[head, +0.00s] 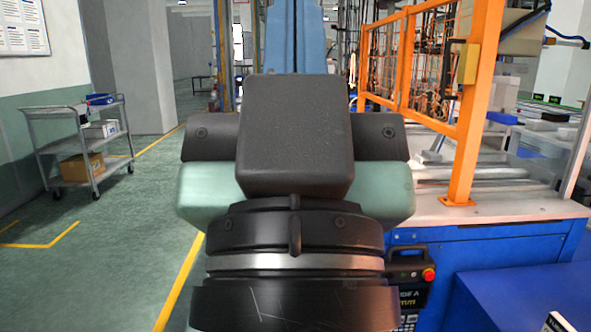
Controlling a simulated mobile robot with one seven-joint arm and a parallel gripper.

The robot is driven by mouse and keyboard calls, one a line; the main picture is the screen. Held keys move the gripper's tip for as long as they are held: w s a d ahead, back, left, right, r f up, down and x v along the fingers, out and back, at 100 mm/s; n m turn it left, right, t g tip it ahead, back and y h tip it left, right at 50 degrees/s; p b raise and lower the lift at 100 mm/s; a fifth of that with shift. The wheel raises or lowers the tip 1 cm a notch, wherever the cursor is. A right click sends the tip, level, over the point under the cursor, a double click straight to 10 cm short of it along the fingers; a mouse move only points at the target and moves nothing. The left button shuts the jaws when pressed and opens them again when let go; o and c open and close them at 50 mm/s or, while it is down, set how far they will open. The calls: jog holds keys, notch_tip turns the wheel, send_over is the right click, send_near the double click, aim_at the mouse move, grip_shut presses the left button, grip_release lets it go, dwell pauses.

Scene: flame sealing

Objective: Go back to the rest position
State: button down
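Large dark and pale green links of my own arm fill the middle of the head view, close to the camera. They hide much of what lies straight ahead. My gripper and its fingers do not show, so I cannot see whether it holds anything.
A blue workbench (520,247) with an orange frame (473,105) stands close on the right. A control panel with a red button (429,274) is on its front. A grey cart (50,125) with boxes stands at left. Green floor with yellow lines is open at left.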

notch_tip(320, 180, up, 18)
jog(key=p, duration=1.6)
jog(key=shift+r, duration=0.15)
